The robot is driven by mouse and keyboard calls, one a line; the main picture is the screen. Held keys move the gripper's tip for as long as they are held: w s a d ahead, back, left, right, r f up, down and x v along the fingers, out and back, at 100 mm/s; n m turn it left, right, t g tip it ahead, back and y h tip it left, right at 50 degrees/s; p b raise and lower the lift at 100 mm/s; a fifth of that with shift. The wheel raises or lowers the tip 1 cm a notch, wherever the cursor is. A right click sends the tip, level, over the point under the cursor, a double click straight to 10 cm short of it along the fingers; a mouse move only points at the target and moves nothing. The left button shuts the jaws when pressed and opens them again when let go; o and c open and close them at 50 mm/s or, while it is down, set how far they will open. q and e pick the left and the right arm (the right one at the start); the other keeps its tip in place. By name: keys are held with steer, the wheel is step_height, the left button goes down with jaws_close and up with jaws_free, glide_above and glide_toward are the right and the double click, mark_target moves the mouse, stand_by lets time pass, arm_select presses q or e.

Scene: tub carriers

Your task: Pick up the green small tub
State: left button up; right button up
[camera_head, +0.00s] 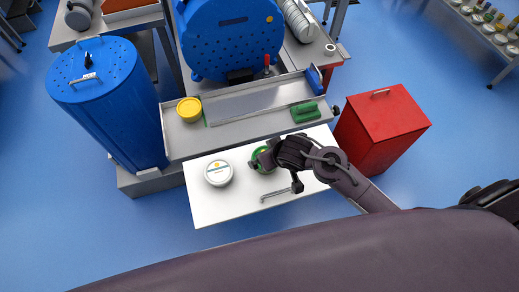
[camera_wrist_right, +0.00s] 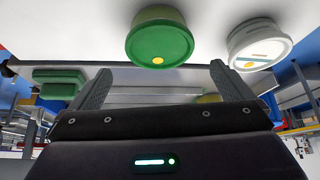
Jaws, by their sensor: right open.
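The small green tub (camera_head: 258,167) stands on the white work surface in the head view, mostly hidden by my right gripper (camera_head: 265,160). My left gripper is not in view.
A white tub (camera_head: 218,173) stands left of the green one. Behind are a grey tray (camera_head: 250,100) with a yellow tub (camera_head: 189,109) and a green block (camera_head: 305,112). A blue drum (camera_head: 110,100) stands left, a red bin (camera_head: 385,125) right. A grey handle (camera_head: 283,191) is at the white surface's front.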

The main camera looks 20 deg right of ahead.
steer(key=shift+w+f, duration=0.15)
steer(key=shift+f, duration=0.35)
steer(key=shift+w+f, duration=0.2)
steer(key=shift+f, duration=0.9)
steer(key=x, duration=0.2)
steer(key=shift+w+a+f+p, duration=0.15)
steer(key=shift+w+f+p, duration=0.1)
steer(key=shift+p, duration=0.15)
steer(key=shift+w+f, duration=0.2)
steer(key=shift+f, duration=0.25)
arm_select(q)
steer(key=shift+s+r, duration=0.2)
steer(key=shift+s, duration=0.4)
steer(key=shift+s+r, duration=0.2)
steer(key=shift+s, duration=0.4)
arm_select(e)
steer(key=c, duration=1.1)
steer(key=shift+o, duration=0.2)
